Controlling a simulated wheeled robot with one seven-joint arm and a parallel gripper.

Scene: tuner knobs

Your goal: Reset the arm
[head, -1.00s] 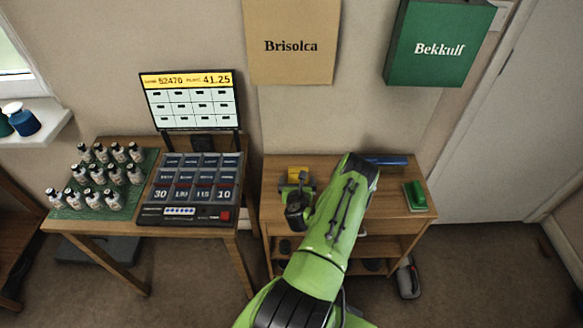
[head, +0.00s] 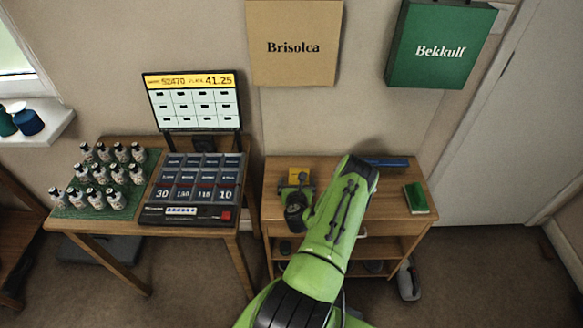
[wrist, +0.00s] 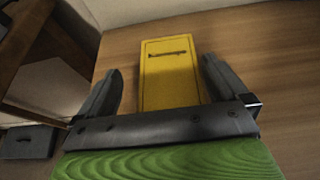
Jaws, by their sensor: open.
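My green arm reaches over the right-hand wooden table. My gripper (head: 298,186) is at the table's left part, over a yellow block (head: 299,174). In the wrist view my gripper (wrist: 161,65) is open. The flat yellow block (wrist: 168,75), with a dark slot-like mark, shows between its two dark fingers. I cannot tell whether the fingers touch it. The tuner panel (head: 195,185) stands on the left table, with rows of dark tiles reading 30 to 10 and a red button. A lit screen (head: 192,103) stands behind it.
Several small bottles stand on a green mat (head: 72,212) at the left. A green block (head: 416,198) and a blue item (head: 386,163) lie on the right table (head: 390,205). A beige board (head: 293,70) and a green board (head: 437,65) hang above. A gap separates the tables.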

